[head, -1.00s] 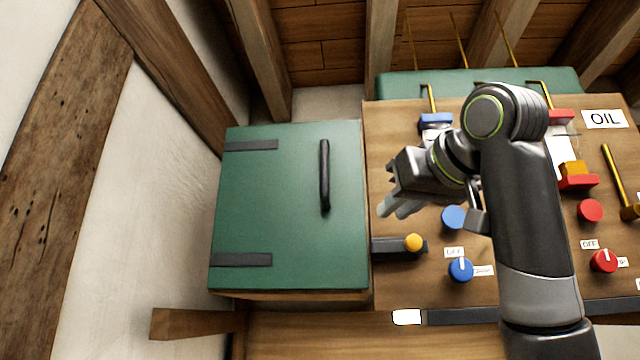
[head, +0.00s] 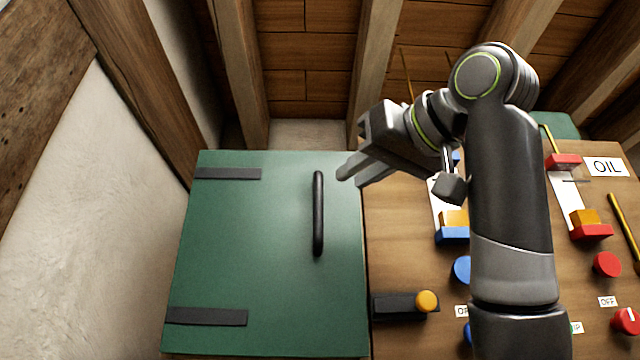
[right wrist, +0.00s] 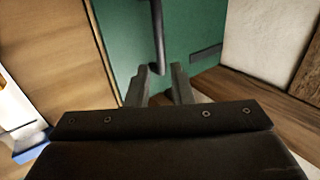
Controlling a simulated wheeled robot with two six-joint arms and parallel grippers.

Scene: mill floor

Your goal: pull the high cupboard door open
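The green cupboard door (head: 240,255) is shut, with dark hinge straps on its left and a black vertical bar handle (head: 318,213) near its right edge. My right gripper (head: 348,178) reaches in from the right; its fingertips are just right of the handle's upper part in the head view. In the right wrist view the two fingers (right wrist: 159,85) are apart with nothing between them. The handle (right wrist: 158,40) shows beyond the fingertips, in line with the gap, against the green door (right wrist: 190,30). My left gripper is not in view.
A wooden panel (head: 400,255) right of the cupboard carries a yellow knob (head: 427,301), blue and red controls and an OIL label (head: 606,167). A white wall (head: 90,220) and timber posts stand close on the left. Wooden beams run above.

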